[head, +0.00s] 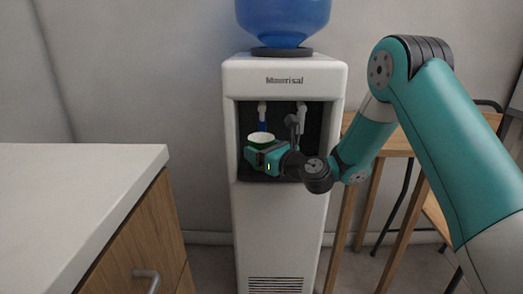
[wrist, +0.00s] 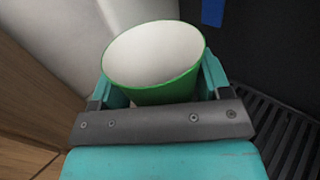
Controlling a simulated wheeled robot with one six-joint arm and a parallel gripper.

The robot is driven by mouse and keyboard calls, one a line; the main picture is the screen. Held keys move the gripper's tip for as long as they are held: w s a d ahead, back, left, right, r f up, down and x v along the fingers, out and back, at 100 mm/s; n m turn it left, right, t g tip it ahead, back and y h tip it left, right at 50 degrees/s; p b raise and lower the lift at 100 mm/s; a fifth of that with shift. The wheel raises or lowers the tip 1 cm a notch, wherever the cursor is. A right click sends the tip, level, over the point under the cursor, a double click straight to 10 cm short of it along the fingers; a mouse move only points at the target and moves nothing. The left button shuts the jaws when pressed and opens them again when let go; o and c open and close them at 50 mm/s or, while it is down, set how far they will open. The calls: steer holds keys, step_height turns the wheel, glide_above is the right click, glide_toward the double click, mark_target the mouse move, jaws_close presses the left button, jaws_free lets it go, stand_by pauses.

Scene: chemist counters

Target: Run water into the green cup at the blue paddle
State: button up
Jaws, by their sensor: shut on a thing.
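The green cup (head: 261,138) is upright in the recess of the white water dispenser (head: 284,77). In the wrist view the cup (wrist: 150,94) shows a white inside with no water that I can make out. My gripper (head: 263,156) is shut on the cup, with one finger on each side. The blue paddle (head: 262,127) is under the left tap, just above and behind the cup's rim; whether they touch I cannot tell. In the wrist view the paddle (wrist: 213,12) shows beyond the cup, to the right.
A grey tap (head: 301,118) is on the right in the recess. A slotted drip tray (wrist: 280,130) lies below. A white-topped counter (head: 80,190) stands at left, and a wooden table (head: 395,146) at right behind my arm.

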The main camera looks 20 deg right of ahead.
steer(key=s+a+b, duration=0.3)
steer(key=s+b, duration=0.2)
steer(key=s, duration=0.4)
steer(key=shift+s, duration=0.15)
steer(key=shift+r, duration=0.1)
stand_by(0.9)
